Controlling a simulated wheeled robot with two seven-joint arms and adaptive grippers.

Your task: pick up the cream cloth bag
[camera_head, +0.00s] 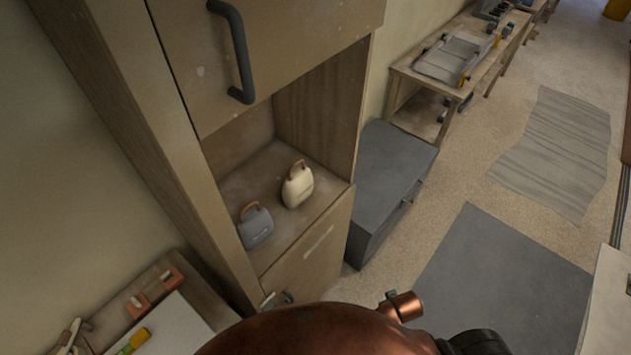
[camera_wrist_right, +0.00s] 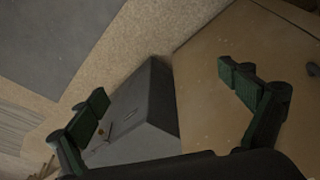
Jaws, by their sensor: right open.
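The cream cloth bag (camera_head: 297,188) stands upright on the open shelf (camera_head: 284,234) of the wooden cabinet in the head view. It has a brown handle. A grey bag (camera_head: 256,228) with a brown handle stands to its left, nearer the shelf's front left. My right gripper (camera_wrist_right: 165,85) shows in the right wrist view with its two dark green fingers wide apart and nothing between them. Neither bag shows in that view. In the head view no gripper fingers show, and my left gripper is out of sight.
A cabinet door with a dark handle (camera_head: 236,55) is above the shelf. A grey chest (camera_head: 385,180) stands right of the cabinet and also shows in the wrist view (camera_wrist_right: 142,112). A workbench (camera_head: 407,71) is beyond. A low table with small items is at lower left.

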